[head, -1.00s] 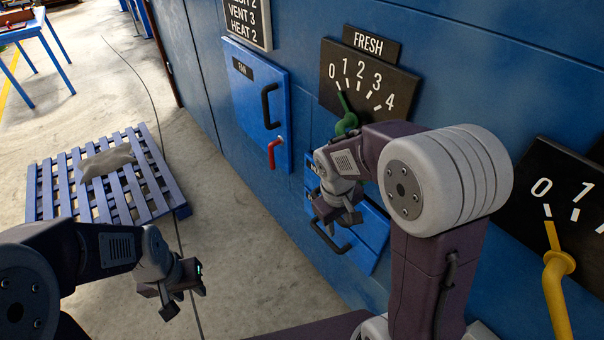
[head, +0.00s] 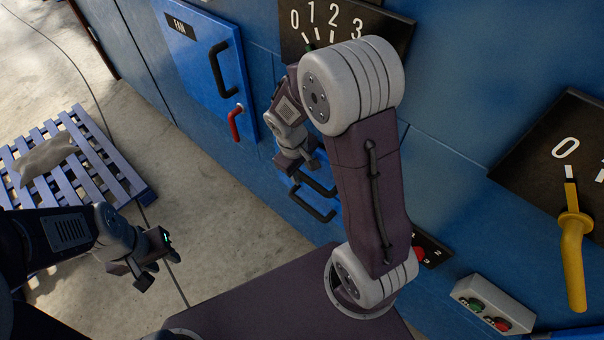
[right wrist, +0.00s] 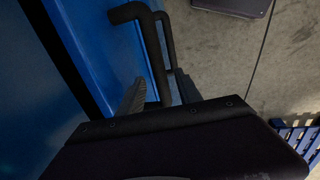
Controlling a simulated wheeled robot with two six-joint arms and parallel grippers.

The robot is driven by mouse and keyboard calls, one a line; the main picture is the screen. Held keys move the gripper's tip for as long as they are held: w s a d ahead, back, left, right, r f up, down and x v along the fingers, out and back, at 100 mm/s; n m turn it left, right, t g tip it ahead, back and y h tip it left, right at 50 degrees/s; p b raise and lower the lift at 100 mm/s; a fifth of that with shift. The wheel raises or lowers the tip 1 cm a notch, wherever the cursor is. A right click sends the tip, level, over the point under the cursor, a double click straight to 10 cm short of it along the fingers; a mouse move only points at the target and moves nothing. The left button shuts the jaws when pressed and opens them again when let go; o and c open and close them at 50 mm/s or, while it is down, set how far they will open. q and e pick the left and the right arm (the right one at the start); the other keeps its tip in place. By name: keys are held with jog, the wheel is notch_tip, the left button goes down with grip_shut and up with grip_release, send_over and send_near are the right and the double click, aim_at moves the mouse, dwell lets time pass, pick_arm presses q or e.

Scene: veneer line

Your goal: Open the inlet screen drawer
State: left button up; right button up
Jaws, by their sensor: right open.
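Two black bar handles sit low on the blue wall in the head view: an upper one (head: 320,186) and a lower one (head: 312,208). Their blue fronts are mostly hidden by my right arm, and I cannot read which is the inlet screen drawer. My right gripper (head: 299,166) is open, just above the upper handle. In the right wrist view a black handle (right wrist: 150,50) runs down between the spread fingers (right wrist: 160,92); I see no grip on it, and contact cannot be told. A second bar shows beside it. My left gripper (head: 158,270) is open and empty over the floor.
A blue FAN door (head: 195,70) with a black handle and red lever (head: 234,122) is left of the drawers. A dial (head: 400,25) is above, a yellow lever (head: 573,240) and button box (head: 490,305) right. A pallet (head: 95,165) with a sack lies on the floor.

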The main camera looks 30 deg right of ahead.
jog(key=shift+d+f, duration=0.2)
jog(key=shift+f, duration=0.6)
jog(key=shift+a, duration=0.1)
jog(key=shift+c, duration=0.2)
grip_shut()
jog(key=shift+r, duration=0.1)
dwell(0.5)
